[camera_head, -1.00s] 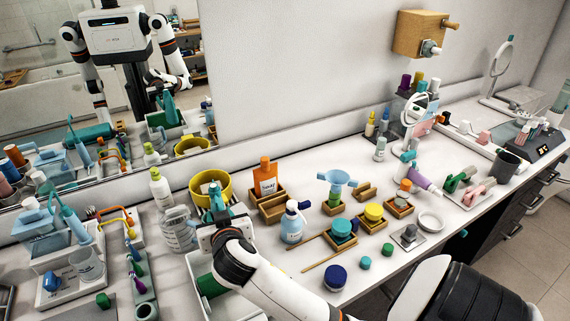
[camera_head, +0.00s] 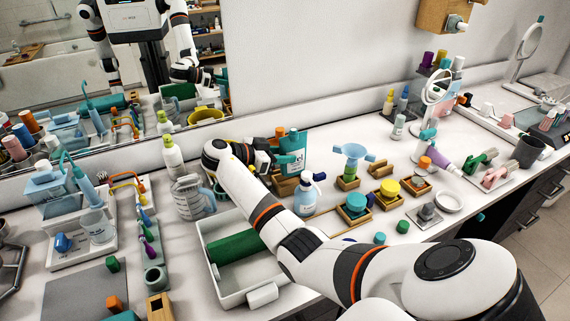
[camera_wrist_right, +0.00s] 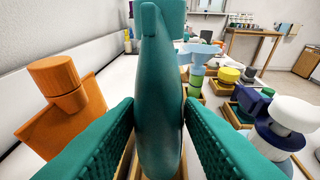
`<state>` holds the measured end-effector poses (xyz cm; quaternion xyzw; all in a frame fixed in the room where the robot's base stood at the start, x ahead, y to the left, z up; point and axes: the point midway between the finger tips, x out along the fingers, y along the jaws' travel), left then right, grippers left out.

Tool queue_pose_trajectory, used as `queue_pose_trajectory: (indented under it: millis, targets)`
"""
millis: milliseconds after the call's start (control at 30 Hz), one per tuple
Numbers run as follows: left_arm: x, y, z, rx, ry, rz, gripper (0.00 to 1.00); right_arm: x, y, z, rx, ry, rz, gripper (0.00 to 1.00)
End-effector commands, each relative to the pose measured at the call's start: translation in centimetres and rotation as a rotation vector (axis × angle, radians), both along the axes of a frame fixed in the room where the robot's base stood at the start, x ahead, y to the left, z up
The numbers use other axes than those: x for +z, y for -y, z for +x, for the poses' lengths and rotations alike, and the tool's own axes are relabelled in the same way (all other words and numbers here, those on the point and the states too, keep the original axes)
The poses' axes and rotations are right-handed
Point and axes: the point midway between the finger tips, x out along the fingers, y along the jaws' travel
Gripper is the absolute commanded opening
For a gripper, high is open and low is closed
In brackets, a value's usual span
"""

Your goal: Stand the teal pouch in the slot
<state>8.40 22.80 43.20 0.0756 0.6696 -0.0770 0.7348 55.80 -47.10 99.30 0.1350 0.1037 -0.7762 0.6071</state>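The teal pouch (camera_head: 293,148) is upright at the back of the vanity, above a wooden slotted holder (camera_head: 286,186). In the right wrist view the pouch (camera_wrist_right: 160,95) stands between my two fingers, with both pads against its sides. My right gripper (camera_head: 270,158) is shut on it. Wooden edges (camera_wrist_right: 126,165) show on both sides of its lower end; whether its bottom rests in the slot is hidden. The orange pouch (camera_wrist_right: 62,105) stands beside it on the left, mostly hidden by my gripper in the head view. My left gripper is not in view.
A white tray (camera_head: 208,262) with a green roll (camera_head: 235,247) lies under my right arm. A blue-white pump bottle (camera_head: 307,196) stands close to the right of the holder. A clear jar (camera_head: 190,198) and a white bottle (camera_head: 172,155) stand left.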

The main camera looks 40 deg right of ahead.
Motion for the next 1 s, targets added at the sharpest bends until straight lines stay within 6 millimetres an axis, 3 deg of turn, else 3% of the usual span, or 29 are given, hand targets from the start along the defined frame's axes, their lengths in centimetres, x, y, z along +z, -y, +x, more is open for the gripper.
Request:
queue_pose_trajectory:
  millis: [400,800,933,1000]
  targets:
    - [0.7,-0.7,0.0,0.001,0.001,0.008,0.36,-5.0,0.0,0.0,0.004,-0.002,0.000,0.31]
    - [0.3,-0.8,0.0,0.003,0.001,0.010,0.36,-5.7,0.0,0.0,0.003,0.002,-0.001,0.31]
    - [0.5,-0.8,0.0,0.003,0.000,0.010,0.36,-5.6,0.0,0.0,0.003,0.001,0.001,0.56]
    - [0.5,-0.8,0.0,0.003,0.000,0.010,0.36,-5.6,0.0,0.0,0.003,0.001,0.001,0.56]
